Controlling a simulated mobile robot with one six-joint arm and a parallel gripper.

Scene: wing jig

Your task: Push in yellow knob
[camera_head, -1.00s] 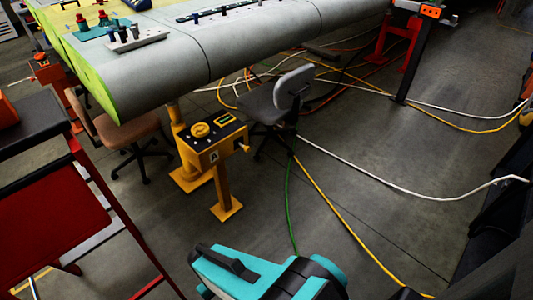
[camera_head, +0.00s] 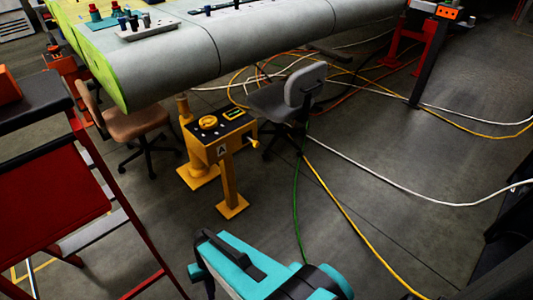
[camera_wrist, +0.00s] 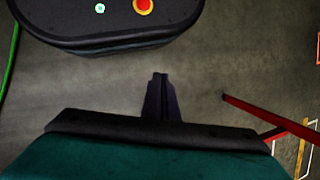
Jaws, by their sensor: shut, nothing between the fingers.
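A yellow stand (camera_head: 232,172) with a dark top panel and a letter A on its front stands on the floor left of centre in the head view. A round yellow knob (camera_head: 208,121) sits on its top panel, and a smaller yellow knob or handle (camera_head: 253,142) sticks out from its right side. My gripper (camera_wrist: 160,76) shows in the wrist view, shut and empty over bare grey floor. Neither yellow knob shows in the wrist view. My gripper's fingers do not show in the head view, so its distance to the stand cannot be told.
The grey wing (camera_head: 260,35) overhangs the stand from behind. A brown chair (camera_head: 135,118) is left of it, and a grey chair (camera_head: 290,98) is behind it at right. Red steps (camera_head: 60,190) stand at left. Cables (camera_head: 340,215) cross the floor at right.

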